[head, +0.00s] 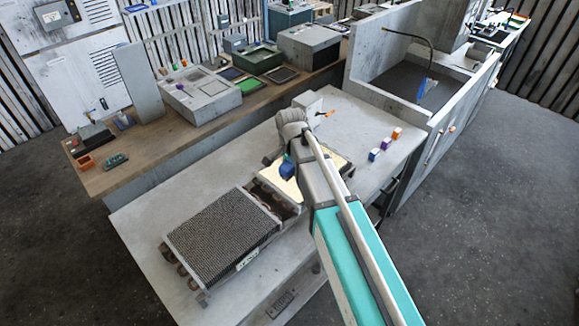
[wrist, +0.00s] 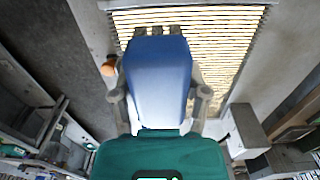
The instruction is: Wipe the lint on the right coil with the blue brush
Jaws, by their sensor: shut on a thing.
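My gripper (wrist: 160,98) is shut on the blue brush (wrist: 158,75), with a finger on each side of it. In the head view the brush (head: 287,170) shows as a small blue patch over the right coil. The right coil (head: 272,183) has a pale yellow face and lies on the grey table, partly hidden by my arm. In the wrist view the coil (wrist: 225,45) shows pale yellow stripes beyond the brush. I cannot tell lint from the pale face, nor whether the brush touches it. The left coil (head: 222,238) has a dark grey finned face.
Several small coloured blocks (head: 375,155) stand on the grey table (head: 180,205) to the right of my arm. A sink (head: 405,85) is beyond them. A wooden bench (head: 150,148) with boxes and trays runs behind.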

